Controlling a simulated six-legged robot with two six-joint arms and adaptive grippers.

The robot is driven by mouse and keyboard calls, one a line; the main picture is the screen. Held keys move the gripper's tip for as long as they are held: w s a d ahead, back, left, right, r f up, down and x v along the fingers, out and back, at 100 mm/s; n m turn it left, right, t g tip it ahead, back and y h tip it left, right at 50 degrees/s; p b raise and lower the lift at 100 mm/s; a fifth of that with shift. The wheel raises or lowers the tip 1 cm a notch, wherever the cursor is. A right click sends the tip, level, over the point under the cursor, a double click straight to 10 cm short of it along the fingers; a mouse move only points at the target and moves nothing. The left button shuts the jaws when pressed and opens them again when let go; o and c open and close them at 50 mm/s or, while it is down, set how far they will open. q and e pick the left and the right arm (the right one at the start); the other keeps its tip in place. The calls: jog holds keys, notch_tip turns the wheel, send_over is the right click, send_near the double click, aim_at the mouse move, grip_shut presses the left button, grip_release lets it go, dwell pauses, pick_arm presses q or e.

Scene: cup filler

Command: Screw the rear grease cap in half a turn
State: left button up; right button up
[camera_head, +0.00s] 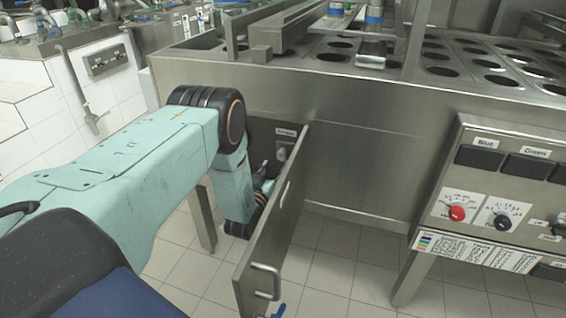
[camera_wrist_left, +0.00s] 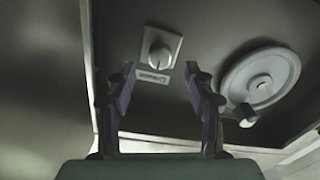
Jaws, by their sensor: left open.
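My left gripper (camera_wrist_left: 160,74) is open, with nothing between its fingers. In the left wrist view a pale round knob (camera_wrist_left: 159,49) on a square plate sits just beyond and between the fingertips, apart from them. A small label is beside it, too small to read. I cannot tell for sure that this knob is the rear grease cap. In the head view a pale knob (camera_head: 281,153) under a small label shows inside the open compartment. My left gripper (camera_head: 262,172) is there too, mostly hidden by the open door and my arm. My right gripper is not in view.
A grey handwheel (camera_wrist_left: 260,78) with a crank handle lies right of the knob in the left wrist view. The open metal door (camera_head: 272,225) stands close beside my left arm. The control panel (camera_head: 500,195) is at the right. Tiled floor lies below.

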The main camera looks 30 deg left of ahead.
aim_at(281, 158)
pick_arm(q)
jog(key=b+x, duration=0.1)
jog(key=x, duration=0.2)
jog(key=shift+w+a+f, duration=0.15)
jog(key=shift+w, duration=0.7)
grip_shut()
jog(key=shift+m, duration=0.4)
